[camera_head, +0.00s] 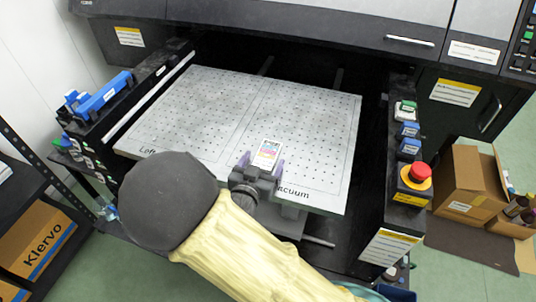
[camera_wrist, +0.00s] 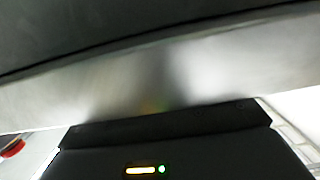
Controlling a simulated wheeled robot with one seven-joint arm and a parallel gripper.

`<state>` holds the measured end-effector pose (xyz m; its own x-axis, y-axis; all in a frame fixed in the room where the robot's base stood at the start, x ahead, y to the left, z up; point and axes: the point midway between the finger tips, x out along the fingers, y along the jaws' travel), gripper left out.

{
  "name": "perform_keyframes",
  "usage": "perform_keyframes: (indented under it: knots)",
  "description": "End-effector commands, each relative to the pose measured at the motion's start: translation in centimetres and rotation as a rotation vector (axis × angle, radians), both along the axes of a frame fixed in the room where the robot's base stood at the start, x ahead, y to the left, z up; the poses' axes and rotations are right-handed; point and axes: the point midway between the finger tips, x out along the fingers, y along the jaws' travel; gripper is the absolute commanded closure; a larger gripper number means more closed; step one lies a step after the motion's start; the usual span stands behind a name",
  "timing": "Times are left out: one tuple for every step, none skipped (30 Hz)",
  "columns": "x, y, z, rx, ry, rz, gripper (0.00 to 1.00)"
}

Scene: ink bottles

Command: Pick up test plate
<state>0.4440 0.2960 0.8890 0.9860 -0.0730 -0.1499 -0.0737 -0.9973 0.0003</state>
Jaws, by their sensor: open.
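The test plate (camera_head: 267,152) is a small white card with printed colour patches. In the head view it shows on or just above the perforated grey bed, near the bed's front edge. My gripper (camera_head: 261,165) is open, with its purple-tinted fingers on the left and right of the plate's near part. I cannot tell whether either finger touches the plate. The wrist view shows a blurred grey surface close up, and I cannot make out the plate or the fingertips there.
The perforated bed (camera_head: 210,112) is otherwise bare. The dark printer housing (camera_head: 290,22) overhangs its back. A red emergency button (camera_head: 420,171) and several coloured buttons stand at right. Blue tools (camera_head: 103,94) lie at left. A cardboard box (camera_head: 467,180) stands on the floor at right.

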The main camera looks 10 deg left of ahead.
Motion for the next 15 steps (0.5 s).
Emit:
perform_keyframes:
  knots:
    - [0.9, -0.2, -0.2, -0.001, -0.002, -0.005, 0.22]
    - [1.3, -0.2, -0.2, 0.0, -0.002, -0.004, 0.22]
    - [1.8, -0.2, -0.3, 0.0, -0.002, -0.003, 0.22]
    - [2.1, -0.2, -0.4, 0.0, -0.001, -0.003, 0.22]
    - [2.4, -0.3, -0.4, -0.001, 0.0, -0.004, 0.22]
    - [2.6, -0.3, -0.4, -0.001, 0.0, -0.004, 0.22]
    - [2.7, -0.4, -0.4, -0.001, 0.0, -0.004, 0.22]
    - [2.7, -0.4, -0.4, -0.001, 0.0, -0.004, 0.22]
    - [2.7, -0.4, -0.4, -0.001, 0.0, -0.004, 0.22]
    - [2.7, -0.4, -0.4, 0.0, 0.0, -0.004, 0.22]
    - [2.7, -0.4, -0.4, 0.0, 0.0, -0.005, 0.22]
    - [2.7, -0.5, -0.4, 0.0, 0.0, -0.006, 0.22]
    - [2.8, -0.5, -0.4, 0.0, 0.0, -0.006, 0.22]
    - [2.8, -0.5, -0.4, 0.0, 0.0, -0.006, 0.22]
    - [2.7, -0.5, -0.4, 0.0, 0.0, -0.006, 0.22]
